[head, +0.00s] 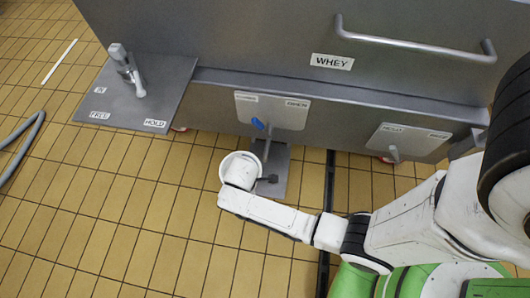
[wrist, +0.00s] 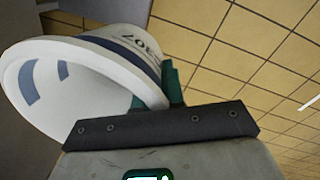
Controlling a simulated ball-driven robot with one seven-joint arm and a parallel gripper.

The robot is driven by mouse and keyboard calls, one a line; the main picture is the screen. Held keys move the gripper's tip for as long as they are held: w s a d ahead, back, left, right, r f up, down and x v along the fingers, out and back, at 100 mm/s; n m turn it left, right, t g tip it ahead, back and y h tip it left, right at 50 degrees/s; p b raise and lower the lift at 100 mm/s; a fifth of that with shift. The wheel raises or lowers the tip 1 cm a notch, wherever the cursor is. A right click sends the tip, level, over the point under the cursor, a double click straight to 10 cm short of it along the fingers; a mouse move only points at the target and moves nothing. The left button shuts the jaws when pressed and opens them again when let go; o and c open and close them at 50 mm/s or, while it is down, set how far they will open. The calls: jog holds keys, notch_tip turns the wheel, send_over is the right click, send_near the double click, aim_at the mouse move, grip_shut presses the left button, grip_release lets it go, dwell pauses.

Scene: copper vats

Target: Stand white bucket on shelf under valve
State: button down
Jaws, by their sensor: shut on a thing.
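The white bucket (wrist: 118,42) has a dark blue band and printed lettering. In the wrist view it is strongly tilted, its open mouth facing lower left. My gripper (wrist: 165,88) is shut on it, with a green finger against its side. In the head view the bucket's rim (head: 228,161) shows behind my white wrist, which hides most of it and the jaws. The grey shelf (head: 281,162) is a low plate just right of the bucket, below the valve (head: 258,124) with its blue handle. I cannot tell whether the bucket touches the shelf.
The steel vat (head: 250,40) labelled WHEY stands behind, with a handrail (head: 415,43). A side plate (head: 130,92) marked IN, FREE and HOLD carries a tap. A dark floor channel (head: 328,190) runs right of the shelf. A hose (head: 25,130) lies far left.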

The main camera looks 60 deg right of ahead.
jog(key=s+a+f+n+b, duration=0.1)
jog(key=s+f+n+b, duration=0.3)
jog(key=f, duration=0.6)
jog(key=s+f+n+b, duration=0.1)
jog(key=s+f+b, duration=0.4)
jog(key=f, duration=0.4)
jog(key=shift+t+y, duration=0.3)
jog(key=shift+y, duration=0.1)
jog(key=w+d+f+b, duration=0.1)
jog(key=w+d+b, duration=0.1)
jog(key=d, duration=0.3)
jog(key=w+d+f+b, duration=0.1)
jog(key=w+d+b, duration=0.1)
jog(key=d, duration=0.4)
jog(key=w+d+f+b, duration=0.1)
jog(key=w+d+b, duration=0.1)
jog(key=d+b, duration=0.2)
jog(key=shift+d+f, duration=0.3)
jog(key=shift+d, duration=0.5)
jog(key=c, duration=1.7)
grip_release()
jog(key=shift+f, duration=0.1)
jog(key=o, duration=0.5)
jog(key=shift+c, duration=0.2)
